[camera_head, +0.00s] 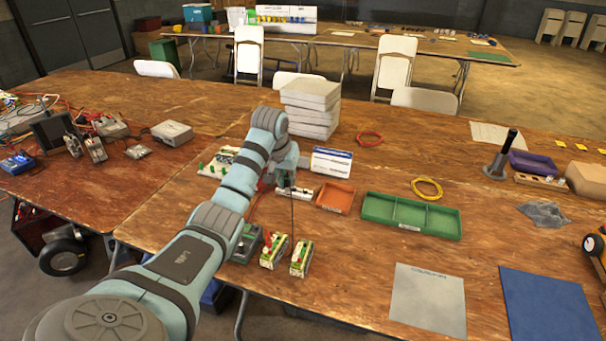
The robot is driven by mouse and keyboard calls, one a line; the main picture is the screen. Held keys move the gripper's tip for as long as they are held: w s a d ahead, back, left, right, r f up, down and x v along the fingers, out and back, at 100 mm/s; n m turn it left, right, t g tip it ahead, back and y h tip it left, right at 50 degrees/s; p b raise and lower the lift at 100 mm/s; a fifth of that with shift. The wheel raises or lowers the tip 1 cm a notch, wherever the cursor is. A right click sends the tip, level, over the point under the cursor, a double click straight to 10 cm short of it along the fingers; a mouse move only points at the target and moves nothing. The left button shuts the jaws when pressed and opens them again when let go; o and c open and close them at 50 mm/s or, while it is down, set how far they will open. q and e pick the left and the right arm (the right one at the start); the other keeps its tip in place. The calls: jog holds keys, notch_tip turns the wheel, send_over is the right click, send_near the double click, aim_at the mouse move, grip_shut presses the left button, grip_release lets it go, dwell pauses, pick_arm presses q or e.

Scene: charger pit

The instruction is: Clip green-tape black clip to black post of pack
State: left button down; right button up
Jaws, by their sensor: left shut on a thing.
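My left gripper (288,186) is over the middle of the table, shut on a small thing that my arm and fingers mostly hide. A thin black lead (292,217) runs down from it, so it looks like the black clip; green tape is too small to make out. Two green-and-white packs, the left one (273,251) and the right one (300,258), stand upright nearer the front edge, below the gripper in the picture and apart from it. Red shows on top of the left pack. Their black posts are too small to tell. My right gripper is out of view.
A grey-green box (246,244) stands left of the packs, partly behind my arm. An orange tray (335,197) and a green divided tray (411,215) lie to the right. White boxes (311,107) are stacked behind.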

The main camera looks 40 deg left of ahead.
pick_arm(q)
jog(key=s+a+f+b, duration=0.1)
jog(key=a+f+b, duration=0.2)
jog(key=f, duration=0.9)
jog(key=shift+s+a+f, duration=0.2)
jog(key=shift+a+f, duration=0.15)
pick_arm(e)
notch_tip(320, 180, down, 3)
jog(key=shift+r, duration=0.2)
pick_arm(q)
jog(key=shift+f+b, duration=2.15)
jog(key=shift+f, duration=1.4)
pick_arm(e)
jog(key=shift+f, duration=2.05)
pick_arm(q)
jog(key=shift+r+p, duration=0.1)
jog(key=shift+p, duration=0.25)
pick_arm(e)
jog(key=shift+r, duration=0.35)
pick_arm(q)
jog(key=shift+f, duration=0.2)
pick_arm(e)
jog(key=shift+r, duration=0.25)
pick_arm(q)
jog(key=c, duration=1.5)
grip_release()
